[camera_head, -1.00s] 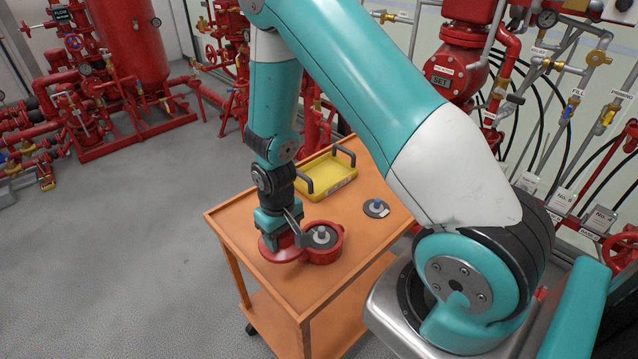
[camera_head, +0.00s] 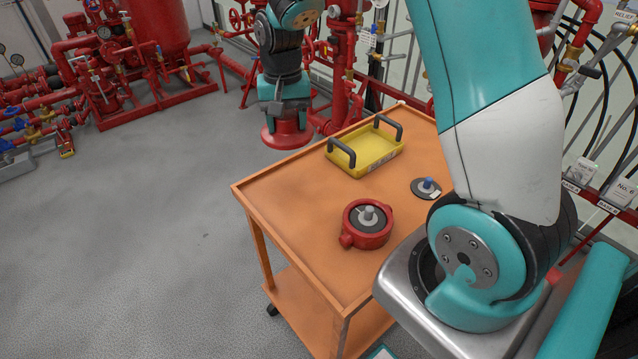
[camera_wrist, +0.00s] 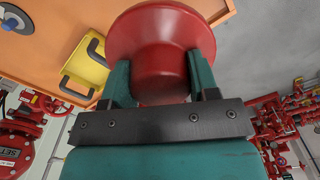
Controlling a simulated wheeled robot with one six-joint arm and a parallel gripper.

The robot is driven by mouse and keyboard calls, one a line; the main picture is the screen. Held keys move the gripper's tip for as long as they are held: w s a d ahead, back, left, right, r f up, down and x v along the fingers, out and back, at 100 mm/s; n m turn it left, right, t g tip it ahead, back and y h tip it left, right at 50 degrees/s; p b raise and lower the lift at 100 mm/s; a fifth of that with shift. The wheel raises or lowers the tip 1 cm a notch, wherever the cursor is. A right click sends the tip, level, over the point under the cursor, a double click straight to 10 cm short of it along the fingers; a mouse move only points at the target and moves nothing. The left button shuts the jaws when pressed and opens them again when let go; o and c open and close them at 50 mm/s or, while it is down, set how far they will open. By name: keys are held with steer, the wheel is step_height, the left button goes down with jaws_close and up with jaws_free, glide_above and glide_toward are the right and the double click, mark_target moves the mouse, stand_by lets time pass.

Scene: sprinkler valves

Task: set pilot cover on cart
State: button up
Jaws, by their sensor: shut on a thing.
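My gripper (camera_head: 286,112) is shut on the red pilot cover (camera_head: 286,137), a round cup-like part with a wide flange. In the wrist view the cover (camera_wrist: 160,45) sits between my two fingers (camera_wrist: 160,82). In the head view it shows past the cart's left back edge, held in the air; its height cannot be told exactly. The orange cart (camera_head: 285,200) stands in front of my base. On its top is an open red round body (camera_head: 353,240) with a dark disc and a grey knob in it. The cart's left and front top is bare.
A yellow tray (camera_head: 345,172) with two dark handles stands at the cart's back. A dark disc with a blue knob (camera_head: 428,184) lies right of it. Red pipes and valves stand behind and along the right wall. The grey floor (camera_head: 130,240) at left is clear.

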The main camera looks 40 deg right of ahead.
mark_target(293, 198)
step_height(293, 198, down, 19)
steer(key=shift+f+p, duration=0.1)
steer(key=shift+p, duration=0.9)
steer(key=shift+f, duration=0.1)
steer(key=o, duration=1)
